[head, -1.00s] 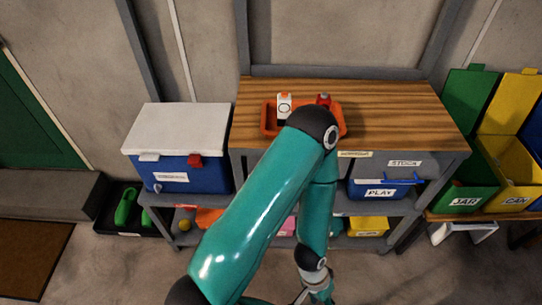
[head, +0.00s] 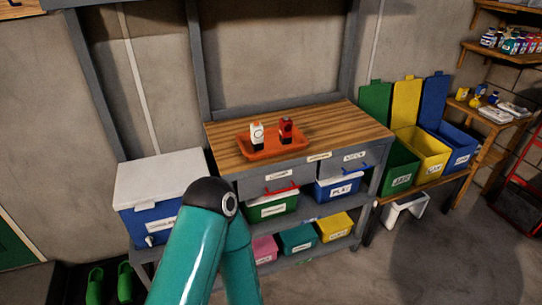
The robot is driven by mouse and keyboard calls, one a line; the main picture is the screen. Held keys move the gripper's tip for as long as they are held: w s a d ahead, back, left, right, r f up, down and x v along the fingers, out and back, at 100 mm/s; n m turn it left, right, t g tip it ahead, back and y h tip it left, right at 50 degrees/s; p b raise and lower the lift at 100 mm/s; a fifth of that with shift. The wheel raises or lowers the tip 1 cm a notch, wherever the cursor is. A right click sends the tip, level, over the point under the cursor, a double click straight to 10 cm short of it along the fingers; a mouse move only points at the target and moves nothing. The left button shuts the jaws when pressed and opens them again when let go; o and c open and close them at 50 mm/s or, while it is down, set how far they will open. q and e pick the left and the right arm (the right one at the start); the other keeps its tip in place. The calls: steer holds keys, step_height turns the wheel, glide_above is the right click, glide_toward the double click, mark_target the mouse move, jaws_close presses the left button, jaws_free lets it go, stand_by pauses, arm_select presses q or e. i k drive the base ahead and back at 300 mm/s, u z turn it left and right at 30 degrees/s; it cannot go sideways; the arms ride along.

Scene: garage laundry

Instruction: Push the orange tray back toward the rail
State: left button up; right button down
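The orange tray (head: 262,155) lies on the left front part of the wooden bench top (head: 330,122). A white bottle (head: 257,136) and a red bottle (head: 286,130) stand upright in it. Behind the tray is a strip of bare wood, then the grey rail (head: 262,105) along the back edge of the bench. One teal arm of mine shows at the bottom left, in front of the bench and apart from the tray. Its gripper is out of the frame or hidden. The other gripper is not in the frame.
A blue cooler with a white lid (head: 160,180) stands left of the bench. Labelled drawers and bins (head: 272,205) fill the shelves under it. Green, yellow and blue lidded bins (head: 420,150) stand at the right. The bench top right of the tray is clear.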

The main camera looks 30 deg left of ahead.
mark_target(273, 147)
steer(key=z, duration=1.8)
steer(key=i, duration=0.1)
steer(key=u, duration=3.35)
steer(key=i, duration=0.4)
steer(key=u, duration=0.15)
steer(key=i, duration=0.6)
steer(key=z, duration=0.2)
steer(key=k, duration=0.9)
steer(key=u, duration=0.15)
steer(key=i, duration=1.15)
steer(key=z, duration=0.05)
